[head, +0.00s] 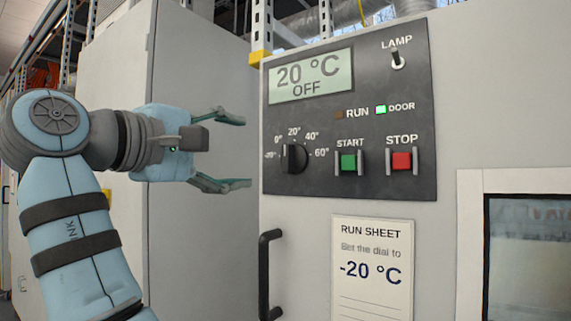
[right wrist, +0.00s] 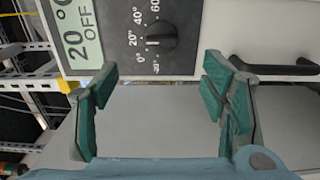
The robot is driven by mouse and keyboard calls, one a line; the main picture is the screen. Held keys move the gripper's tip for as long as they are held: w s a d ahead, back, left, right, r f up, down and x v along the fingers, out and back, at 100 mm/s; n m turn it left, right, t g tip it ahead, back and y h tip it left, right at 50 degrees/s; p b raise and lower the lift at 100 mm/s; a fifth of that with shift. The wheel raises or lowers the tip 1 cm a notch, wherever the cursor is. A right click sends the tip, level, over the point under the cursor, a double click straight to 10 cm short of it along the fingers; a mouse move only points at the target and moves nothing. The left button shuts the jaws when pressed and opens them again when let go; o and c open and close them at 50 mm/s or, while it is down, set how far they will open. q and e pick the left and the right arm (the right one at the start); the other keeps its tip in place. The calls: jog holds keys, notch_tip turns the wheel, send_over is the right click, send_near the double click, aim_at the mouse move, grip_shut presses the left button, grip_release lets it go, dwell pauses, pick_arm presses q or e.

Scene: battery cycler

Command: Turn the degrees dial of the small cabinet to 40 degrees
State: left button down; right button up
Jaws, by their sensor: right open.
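The degrees dial (head: 294,158) is a black knob on the dark control panel (head: 420,110) of the cabinet, ringed by marks from -20° to 60°. Its pointer appears to be near 20°, and the display (head: 311,77) reads 20 °C OFF. My right gripper (head: 243,152) is open and empty, to the left of the dial and apart from it. In the right wrist view the dial (right wrist: 161,37) shows sideways beyond the open fingertips (right wrist: 160,80). My left gripper is not in view.
START (head: 348,162) and STOP (head: 401,160) buttons with guards sit right of the dial, with a LAMP switch (head: 397,60) above. A black handle (head: 268,275) is below. A run sheet (head: 372,265) reads "Set the dial to -20 °C".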

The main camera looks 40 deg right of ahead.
jog(key=p, duration=0.8)
send_near(285, 158)
jog(key=r, duration=0.1)
jog(key=x, duration=0.6)
jog(key=f+p+x, duration=0.1)
jog(key=x, duration=0.2)
jog(key=shift+d, duration=0.3)
jog(key=shift+w+d, duration=0.1)
jog(key=shift+w, duration=0.05)
jog(key=shift+a, duration=0.2)
jog(key=shift+c, duration=0.8)
jog(key=c, duration=1)
